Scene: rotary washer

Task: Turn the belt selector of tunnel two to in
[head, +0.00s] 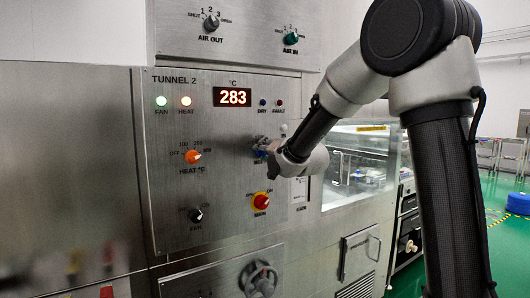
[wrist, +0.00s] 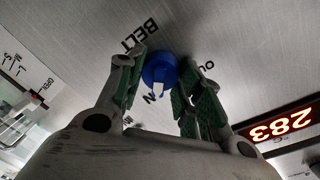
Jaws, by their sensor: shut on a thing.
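The belt selector is a blue knob (wrist: 159,70) with a white pointer mark, set on the grey tunnel 2 panel (head: 215,120). In the wrist view, the white mark faces the partly hidden "IN" label; a partly hidden "OUT" label is to its right. My gripper (wrist: 160,88) has its green-padded fingers on both sides of the knob and is shut on it. In the head view, my gripper (head: 264,151) comes to the panel from the right and hides most of the knob.
An orange heat knob (head: 193,157), a black fan knob (head: 195,215) and a red main switch (head: 262,201) are close by on the panel. The display (head: 233,97) reads 283. A handwheel (head: 260,279) is below, and a glass window (head: 358,165) is to the right.

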